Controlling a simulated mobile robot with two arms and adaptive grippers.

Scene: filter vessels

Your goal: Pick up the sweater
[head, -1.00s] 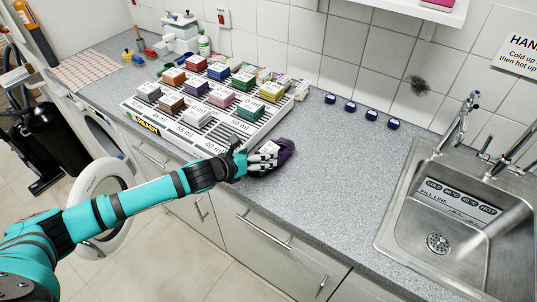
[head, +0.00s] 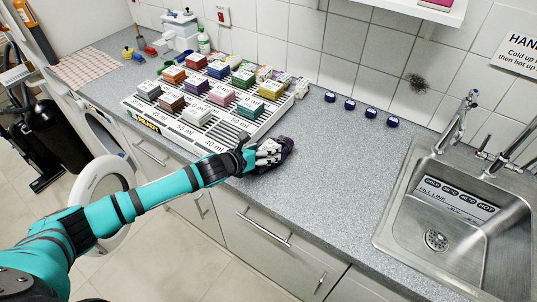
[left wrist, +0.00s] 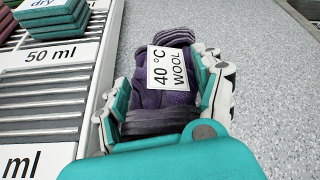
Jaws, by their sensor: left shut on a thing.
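The sweater (head: 287,144) is a small dark purple folded bundle on the grey counter, right of the rack's front corner. In the left wrist view the sweater (left wrist: 174,88) has ribbed ends and a white label reading "40 °C WOOL". My left gripper (head: 270,153) reaches in from the left and covers much of it in the head view. In the left wrist view my left gripper (left wrist: 165,92) has its fingers on both sides of the sweater, shut on it. I cannot tell whether the sweater is clear of the counter. My right gripper is not in view.
A white slotted rack (head: 190,140) with coloured blocks and "ml" marks stands just left of the sweater. Several dark blue knobs (head: 350,104) line the wall side. A steel sink (head: 455,200) with a tap is at the right. The counter (head: 335,165) between is clear.

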